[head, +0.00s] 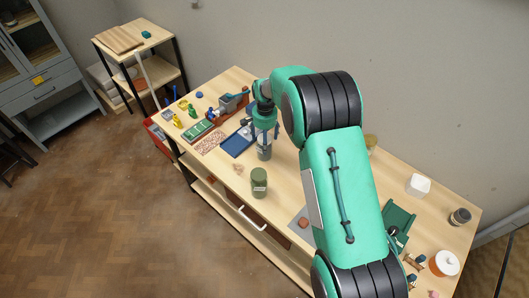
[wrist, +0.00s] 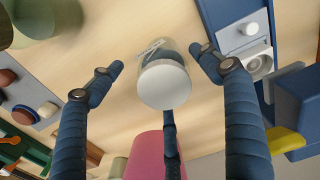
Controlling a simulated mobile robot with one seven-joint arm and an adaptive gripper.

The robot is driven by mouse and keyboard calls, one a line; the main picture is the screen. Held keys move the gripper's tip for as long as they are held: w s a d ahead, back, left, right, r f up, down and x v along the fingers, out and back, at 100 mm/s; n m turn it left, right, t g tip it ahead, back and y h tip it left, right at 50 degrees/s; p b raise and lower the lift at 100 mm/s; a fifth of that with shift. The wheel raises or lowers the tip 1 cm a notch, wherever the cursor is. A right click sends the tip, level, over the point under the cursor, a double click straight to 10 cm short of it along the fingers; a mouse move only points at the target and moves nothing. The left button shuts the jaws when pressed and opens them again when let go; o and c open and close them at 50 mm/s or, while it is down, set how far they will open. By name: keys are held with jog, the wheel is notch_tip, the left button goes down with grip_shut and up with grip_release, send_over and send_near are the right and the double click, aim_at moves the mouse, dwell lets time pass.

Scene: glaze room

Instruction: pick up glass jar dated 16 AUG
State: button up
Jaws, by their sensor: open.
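A glass jar with a pale round lid (wrist: 164,85) stands on the bench between the fingers of my gripper (wrist: 158,62) in the wrist view. A band with dark marks shows on its side, but I cannot read a date. In the head view a grey-blue glass jar (head: 264,153) shows just below my gripper (head: 264,133). My gripper is open, with fingers on both sides of the jar and a third finger at the lower side. The side fingers look apart from the glass.
A green jar (head: 259,182) stands close by on the bench (head: 278,204). A blue tray (head: 238,141) and a green tray (head: 198,130) lie to the left. A white container (head: 418,185) and a dark jar (head: 459,217) stand to the right. My arm hides the bench's middle.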

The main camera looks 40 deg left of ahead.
jog(key=shift+f, duration=0.1)
jog(key=shift+a+f+p, duration=0.15)
jog(key=shift+f+p, duration=0.3)
jog(key=shift+f, duration=2.1)
jog(key=c, duration=1.9)
